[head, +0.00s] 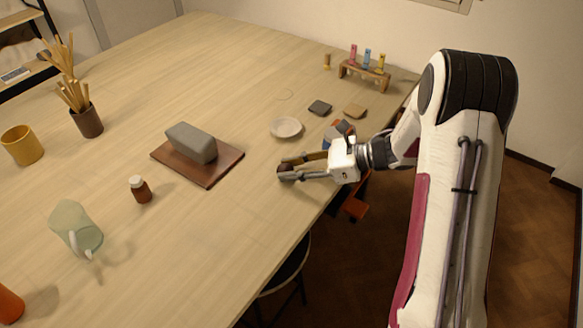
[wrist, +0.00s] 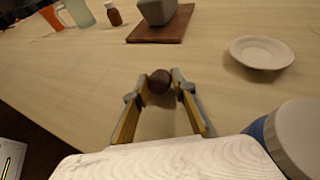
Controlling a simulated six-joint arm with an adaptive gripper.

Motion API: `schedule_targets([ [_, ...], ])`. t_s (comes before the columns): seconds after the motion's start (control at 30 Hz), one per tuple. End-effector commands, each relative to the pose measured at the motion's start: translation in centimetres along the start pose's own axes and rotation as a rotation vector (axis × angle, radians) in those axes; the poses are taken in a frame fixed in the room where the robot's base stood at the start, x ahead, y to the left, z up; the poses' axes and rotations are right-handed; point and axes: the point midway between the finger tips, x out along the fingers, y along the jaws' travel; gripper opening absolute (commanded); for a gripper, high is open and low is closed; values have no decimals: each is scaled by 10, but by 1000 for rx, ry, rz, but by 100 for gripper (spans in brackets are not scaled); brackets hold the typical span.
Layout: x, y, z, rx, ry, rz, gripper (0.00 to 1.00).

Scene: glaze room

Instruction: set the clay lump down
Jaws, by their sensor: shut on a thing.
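The clay lump (wrist: 160,81) is a small dark brown ball in the wrist view. My gripper (wrist: 161,84) is shut on it, with one fingertip on either side. In the head view my gripper (head: 288,172) is low over the near right part of the table, and the lump there is mostly hidden by the fingers. I cannot tell whether the lump touches the table top.
A grey block (head: 192,142) sits on a brown board (head: 222,167) left of my gripper. A pale dish (head: 286,128) lies beyond it. A brown bottle (head: 140,189) and a pale green pitcher (head: 75,226) stand further left. Bare table (head: 235,215) lies between.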

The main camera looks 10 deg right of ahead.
Motion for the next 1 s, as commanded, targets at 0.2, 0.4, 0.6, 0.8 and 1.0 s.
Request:
schedule_targets([
  [0.2, 0, 0, 0, 0, 0, 0, 4],
  [0.4, 1, 0, -2, -1, 0, 0, 31],
  [0.6, 1, 0, -2, -1, 0, 0, 42],
  [0.8, 1, 0, -2, -1, 0, 0, 42],
  [1.0, -3, 0, 1, 0, 1, -1, 42],
])
